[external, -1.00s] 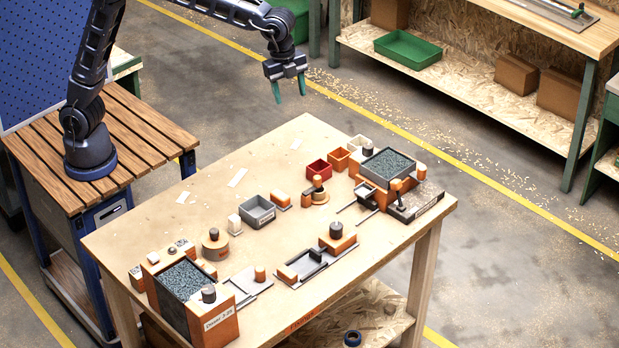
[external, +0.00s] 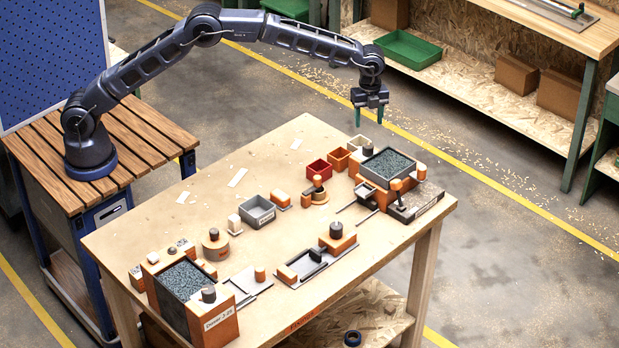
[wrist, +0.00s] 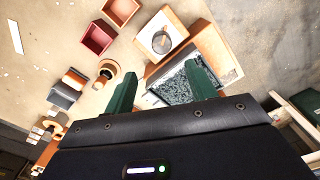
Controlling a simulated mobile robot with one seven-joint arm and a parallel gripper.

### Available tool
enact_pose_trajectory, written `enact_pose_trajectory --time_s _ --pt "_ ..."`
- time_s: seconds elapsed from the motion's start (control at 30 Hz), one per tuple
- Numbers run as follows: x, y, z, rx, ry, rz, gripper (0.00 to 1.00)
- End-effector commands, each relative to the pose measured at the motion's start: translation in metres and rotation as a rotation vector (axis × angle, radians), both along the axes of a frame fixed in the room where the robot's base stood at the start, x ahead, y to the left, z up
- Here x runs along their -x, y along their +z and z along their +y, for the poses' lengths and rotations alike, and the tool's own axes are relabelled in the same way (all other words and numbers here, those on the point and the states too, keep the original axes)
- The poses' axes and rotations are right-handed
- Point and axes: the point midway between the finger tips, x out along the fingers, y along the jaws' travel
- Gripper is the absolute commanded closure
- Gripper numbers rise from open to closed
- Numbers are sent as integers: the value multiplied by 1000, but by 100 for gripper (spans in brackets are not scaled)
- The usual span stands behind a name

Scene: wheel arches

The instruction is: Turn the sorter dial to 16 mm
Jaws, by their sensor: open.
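A round grey knob (wrist: 161,42) sits on a pale face of an orange block in the wrist view, and it looks like the sorter dial. In the external view a dark knob (external: 367,149) stands behind the hopper (external: 366,167) of dark granules at the table's far right. No size marks can be read, so its setting is unclear. My gripper (external: 369,115) is open and empty, green fingers pointing down, above the far right end of the table. In the wrist view my gripper (wrist: 160,82) has its fingers apart over the hopper side, with the knob beyond them.
A red bin (wrist: 98,38) and an orange bin (wrist: 120,9) stand left of the knob. An orange round fixture (external: 319,196) and a grey tray (external: 258,222) stand farther left. Another granule box (external: 212,322) is at the table's near left. The table's far left is mostly clear.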

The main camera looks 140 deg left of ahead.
Motion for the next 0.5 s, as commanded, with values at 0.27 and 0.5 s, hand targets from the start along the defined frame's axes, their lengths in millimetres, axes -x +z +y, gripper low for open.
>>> enact_pose_trajectory --time_s 0.27,0.5 --pt "2 -21 7 2 -4 2 44" --pt "2 -60 6 3 -4 3 44"
